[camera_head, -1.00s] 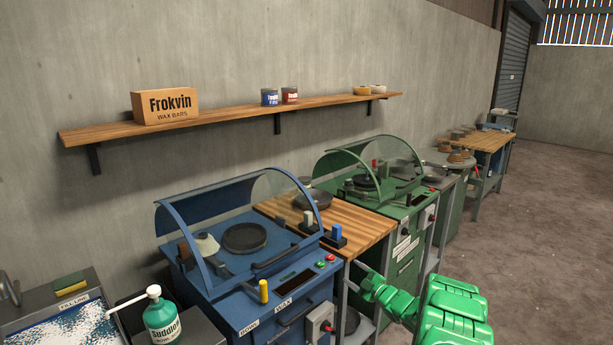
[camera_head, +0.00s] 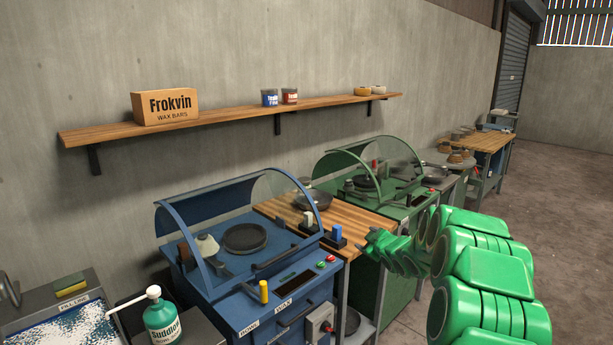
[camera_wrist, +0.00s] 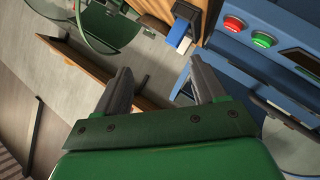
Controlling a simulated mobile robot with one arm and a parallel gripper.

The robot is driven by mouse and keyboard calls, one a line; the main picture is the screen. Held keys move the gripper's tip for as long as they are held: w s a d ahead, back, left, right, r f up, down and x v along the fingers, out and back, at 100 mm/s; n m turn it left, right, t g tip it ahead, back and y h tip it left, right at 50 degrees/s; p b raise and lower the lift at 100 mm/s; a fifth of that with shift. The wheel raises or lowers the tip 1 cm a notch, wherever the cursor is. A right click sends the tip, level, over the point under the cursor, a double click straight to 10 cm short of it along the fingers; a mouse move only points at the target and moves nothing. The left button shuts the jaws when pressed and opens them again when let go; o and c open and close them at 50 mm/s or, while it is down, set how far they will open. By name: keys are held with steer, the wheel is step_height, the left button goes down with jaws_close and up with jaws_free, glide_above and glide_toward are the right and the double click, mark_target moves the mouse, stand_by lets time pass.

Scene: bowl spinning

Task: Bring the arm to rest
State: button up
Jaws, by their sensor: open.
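My green arm reaches in from the lower right in the head view. My gripper (camera_head: 372,240) is by the front right corner of the wooden bench between the blue and green machines. In the wrist view my gripper (camera_wrist: 165,85) has its two grey fingers spread apart, with nothing between them. Below it show the edge of the wooden bench, a blue block (camera_wrist: 178,34) in a dark holder and the blue machine.
The blue machine (camera_head: 240,325) with a clear hood stands left of the wooden bench (camera_head: 365,222). The green machine (camera_head: 402,215) stands behind my arm. A soap bottle (camera_head: 162,320) is at lower left. A shelf (camera_head: 230,113) runs along the wall. Open floor (camera_head: 560,220) lies right.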

steer(key=s+r+m+g+h, duration=0.2)
steer(key=s+r+m+g, duration=0.15)
steer(key=s, duration=0.85)
steer(key=s+r+m+g+h, duration=0.3)
steer(key=s+r, duration=0.2)
steer(key=s, duration=0.7)
steer(key=s+a+m+g, duration=0.1)
steer(key=s+a+g, duration=0.1)
steer(key=s, duration=1.3)
steer(key=s+a+r+m+g+y, duration=0.1)
steer(key=s+g, duration=0.3)
steer(key=s, duration=1.1)
steer(key=s+a+m+g, duration=0.2)
steer(key=s+m+g, duration=0.1)
steer(key=s, duration=1.2)
steer(key=shift+s+a+r, duration=0.35)
steer(key=shift+s, duration=0.05)
